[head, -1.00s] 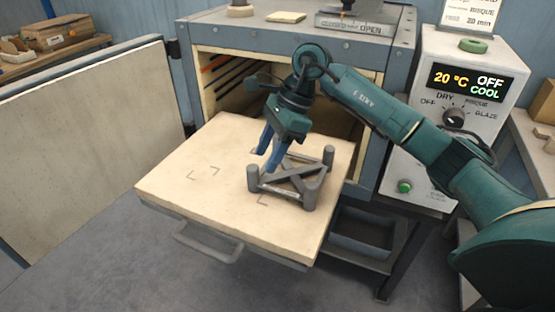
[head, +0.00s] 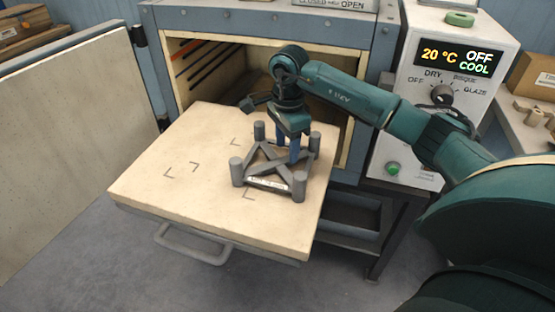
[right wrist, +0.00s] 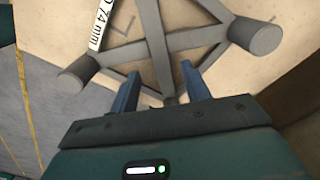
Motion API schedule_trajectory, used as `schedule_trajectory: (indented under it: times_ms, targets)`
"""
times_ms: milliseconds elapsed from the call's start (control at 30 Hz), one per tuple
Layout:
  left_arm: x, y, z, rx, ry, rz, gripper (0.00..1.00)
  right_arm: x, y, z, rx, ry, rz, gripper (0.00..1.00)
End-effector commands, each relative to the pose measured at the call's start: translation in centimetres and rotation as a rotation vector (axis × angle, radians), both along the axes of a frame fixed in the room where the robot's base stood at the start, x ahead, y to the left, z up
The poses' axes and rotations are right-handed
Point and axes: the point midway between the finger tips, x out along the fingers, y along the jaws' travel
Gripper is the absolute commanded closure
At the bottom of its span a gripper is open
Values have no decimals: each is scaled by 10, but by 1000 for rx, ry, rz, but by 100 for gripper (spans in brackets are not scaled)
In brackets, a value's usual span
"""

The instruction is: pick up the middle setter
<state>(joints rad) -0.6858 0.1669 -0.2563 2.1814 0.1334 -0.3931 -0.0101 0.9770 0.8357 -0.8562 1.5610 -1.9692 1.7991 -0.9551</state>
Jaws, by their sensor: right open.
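One grey setter (head: 268,183) shows, an open frame with crossed bars, round corner posts and a white label on its near bar. It stands upright on the right part of the pale pulled-out shelf (head: 150,195). My right gripper (head: 294,158) points down at the setter's right side, its blue fingers low among the bars. In the right wrist view the setter (right wrist: 180,42) lies just beyond my open fingers (right wrist: 160,85), which stand apart with nothing gripped. Whether they touch the bars I cannot tell. The label there reads 74 mm. My left gripper is out of view.
The dryer's open chamber (head: 210,75) is behind the shelf, its open door (head: 70,140) at the left. A control box (head: 455,70) stands at the right, reading 20 °C, OFF, COOL. Corner marks (head: 182,170) lie on the shelf's bare left part.

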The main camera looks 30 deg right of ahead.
Motion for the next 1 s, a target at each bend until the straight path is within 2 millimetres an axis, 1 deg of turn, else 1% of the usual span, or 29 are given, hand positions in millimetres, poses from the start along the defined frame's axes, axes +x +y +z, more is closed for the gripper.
schedule_trajectory:
  times_ms: [33, 100, 200, 300, 500, 1000]
  targets:
    - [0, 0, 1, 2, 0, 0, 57, 0, -1, -9, 1, 4, -2, 53]
    - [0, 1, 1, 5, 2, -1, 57, 1, -1, -20, 1, 4, -1, 53]
    - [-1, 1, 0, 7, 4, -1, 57, 2, -1, -30, 0, 2, -1, 53]
    - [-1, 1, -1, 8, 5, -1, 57, 2, -2, -35, 1, 1, -1, 53]
    - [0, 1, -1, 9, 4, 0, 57, 2, -1, -35, 1, 0, -1, 53]
    - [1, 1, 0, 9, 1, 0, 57, 2, -1, -34, 1, 0, -1, 94]
